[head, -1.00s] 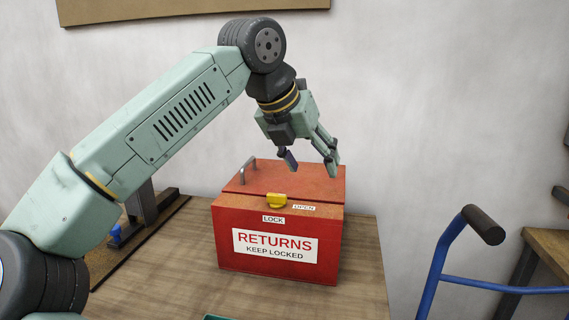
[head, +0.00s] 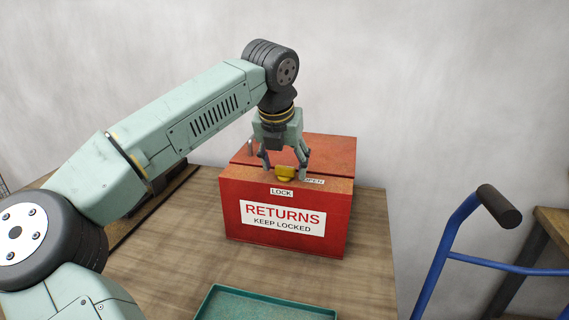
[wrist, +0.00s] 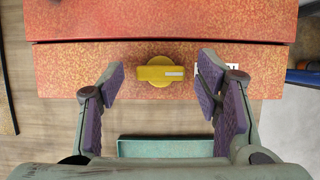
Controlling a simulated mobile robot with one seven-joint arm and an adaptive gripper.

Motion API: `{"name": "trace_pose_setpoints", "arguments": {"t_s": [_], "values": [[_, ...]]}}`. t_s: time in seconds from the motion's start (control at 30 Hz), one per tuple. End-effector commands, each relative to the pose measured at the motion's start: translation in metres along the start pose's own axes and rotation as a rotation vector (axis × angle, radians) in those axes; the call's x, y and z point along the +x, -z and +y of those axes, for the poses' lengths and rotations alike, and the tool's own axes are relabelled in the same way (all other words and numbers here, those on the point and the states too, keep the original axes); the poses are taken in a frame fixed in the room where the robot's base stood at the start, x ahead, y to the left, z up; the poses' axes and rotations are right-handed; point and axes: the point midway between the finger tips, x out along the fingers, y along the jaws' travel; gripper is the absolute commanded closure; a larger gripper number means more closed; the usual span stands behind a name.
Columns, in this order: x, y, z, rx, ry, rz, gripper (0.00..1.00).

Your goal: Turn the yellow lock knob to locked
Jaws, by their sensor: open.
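The yellow lock knob (head: 285,173) is on the top front strip of the red RETURNS box (head: 236,222). In the wrist view the knob (wrist: 153,72) lies crosswise, its white mark pointing right toward the OPEN label. The OPEN label (head: 314,181) is right of the knob, and a finger partly covers it in the wrist view. The LOCK label (head: 281,192) is on the front face below the knob. My gripper (head: 286,171) points down and is open, one finger on each side of the knob, with gaps visible in the wrist view (wrist: 161,73).
A green tray (head: 212,299) lies on the wooden table (head: 175,265) in front. A blue-framed cart handle (head: 470,205) stands at the right.

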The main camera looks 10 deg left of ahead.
Motion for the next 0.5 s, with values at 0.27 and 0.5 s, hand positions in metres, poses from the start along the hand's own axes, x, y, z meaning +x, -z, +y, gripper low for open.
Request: {"name": "trace_pose_setpoints", "arguments": {"t_s": [0.27, 0.5], "values": [[0.0022, -0.0001, -0.0004, 0.001, 0.000, -0.001, 0.42], [0.0020, -0.0001, -0.0004, 0.001, 0.001, -0.001, 0.56]]}}
